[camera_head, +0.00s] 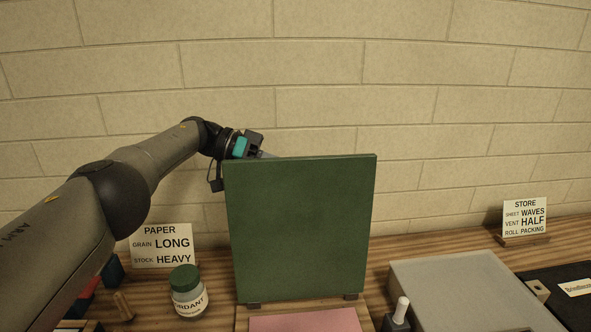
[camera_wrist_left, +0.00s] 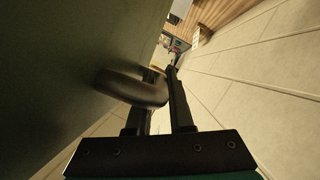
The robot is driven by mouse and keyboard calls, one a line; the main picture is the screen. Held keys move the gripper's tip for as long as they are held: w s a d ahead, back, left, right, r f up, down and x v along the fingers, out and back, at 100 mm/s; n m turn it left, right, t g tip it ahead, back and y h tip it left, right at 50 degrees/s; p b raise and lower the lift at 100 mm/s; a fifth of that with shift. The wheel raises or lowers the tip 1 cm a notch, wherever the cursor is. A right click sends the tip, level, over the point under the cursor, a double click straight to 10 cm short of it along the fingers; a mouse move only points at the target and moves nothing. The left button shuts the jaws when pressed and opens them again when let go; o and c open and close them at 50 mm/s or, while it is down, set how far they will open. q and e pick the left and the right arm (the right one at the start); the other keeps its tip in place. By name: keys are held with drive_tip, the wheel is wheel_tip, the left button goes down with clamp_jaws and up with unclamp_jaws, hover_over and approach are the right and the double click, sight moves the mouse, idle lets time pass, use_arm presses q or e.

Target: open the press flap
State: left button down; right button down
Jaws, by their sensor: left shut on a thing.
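The press flap (camera_head: 302,230) is a dark green panel standing nearly upright on its two hinges at the bench. It also fills the left side of the left wrist view (camera_wrist_left: 50,70). My left gripper (camera_head: 264,154) is at the flap's upper left edge, its fingertips hidden behind the panel in the head view. In the left wrist view its fingers (camera_wrist_left: 160,74) are shut on the flap's dark curved handle (camera_wrist_left: 128,87). My right gripper is in neither view.
A pink sheet (camera_head: 305,321) lies in front of the flap. A green-lidded jar (camera_head: 187,287) and a paper sign (camera_head: 161,246) stand left. A white-tipped knob (camera_head: 402,306), a grey tray (camera_head: 468,292) and a store sign (camera_head: 525,217) are right. The brick wall (camera_head: 440,90) rises behind.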

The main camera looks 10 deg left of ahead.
use_arm(q)
drive_tip(key=c, duration=1.1)
unclamp_jaws()
drive_tip(key=shift+f, duration=0.1)
drive_tip(key=shift+r+p, duration=4.4)
drive_tip(key=shift+r, duration=5.6)
